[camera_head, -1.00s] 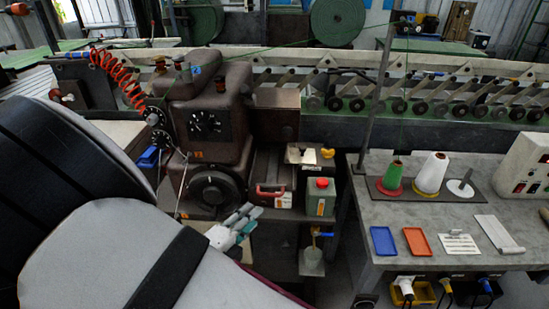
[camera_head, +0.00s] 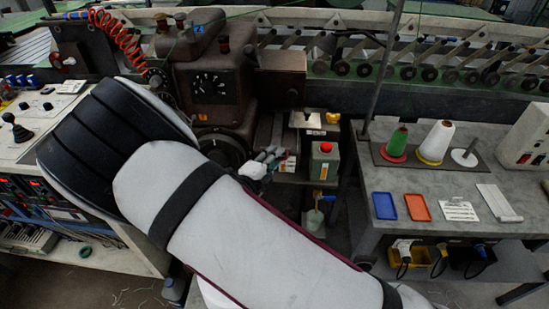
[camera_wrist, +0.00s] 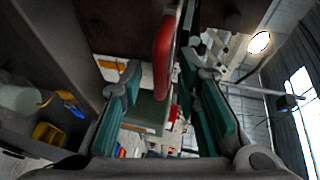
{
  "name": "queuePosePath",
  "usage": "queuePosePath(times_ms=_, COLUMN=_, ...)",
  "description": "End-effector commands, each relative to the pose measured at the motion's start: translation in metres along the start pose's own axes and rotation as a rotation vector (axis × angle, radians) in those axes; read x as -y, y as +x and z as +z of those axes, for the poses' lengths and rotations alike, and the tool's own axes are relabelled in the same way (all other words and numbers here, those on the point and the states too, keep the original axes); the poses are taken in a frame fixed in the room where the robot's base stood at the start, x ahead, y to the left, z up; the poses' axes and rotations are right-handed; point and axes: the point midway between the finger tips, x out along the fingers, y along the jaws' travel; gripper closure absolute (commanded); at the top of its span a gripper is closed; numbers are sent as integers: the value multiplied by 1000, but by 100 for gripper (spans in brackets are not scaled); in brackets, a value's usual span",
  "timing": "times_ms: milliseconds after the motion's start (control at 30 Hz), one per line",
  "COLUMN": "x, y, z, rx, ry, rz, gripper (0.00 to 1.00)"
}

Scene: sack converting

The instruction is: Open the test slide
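The test slide appears to be the dark unit with a red handle beside the brown machine. In the head view its grey upper part (camera_head: 268,130) shows, and my arm and gripper hide its front. The red handle (camera_wrist: 164,65) shows upright in the wrist view, between the teal fingers of my gripper (camera_wrist: 161,78). The fingers are apart, with gaps visible on both sides of the handle; I cannot tell how deep it sits between them. In the head view my gripper (camera_head: 266,160) is in front of the slide.
The brown machine (camera_head: 215,90) is behind and left. A grey table (camera_head: 450,185) at right holds thread cones (camera_head: 436,142) and blue and orange trays (camera_head: 417,207).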

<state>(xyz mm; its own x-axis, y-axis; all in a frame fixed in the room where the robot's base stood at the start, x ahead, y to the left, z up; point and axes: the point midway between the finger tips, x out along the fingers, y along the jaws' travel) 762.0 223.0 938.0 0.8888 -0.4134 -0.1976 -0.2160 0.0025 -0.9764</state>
Motion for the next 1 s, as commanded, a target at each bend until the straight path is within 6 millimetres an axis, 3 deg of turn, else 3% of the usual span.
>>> queuePosePath(times_ms=367, x=0, y=7, z=0, rx=-1, ry=0, rz=1, gripper=70)
queuePosePath(times_ms=400, x=0, y=7, z=0, rx=-1, ry=0, rz=0, gripper=72)
queuePosePath(times_ms=533, x=0, y=7, z=0, rx=-1, ry=0, rz=1, gripper=100)
queuePosePath(times_ms=833, x=-2, y=5, z=-1, rx=0, ry=0, rz=4, gripper=100)
queuePosePath(times_ms=1000, x=-4, y=-12, z=-8, rx=0, ry=-3, rz=5, gripper=100)
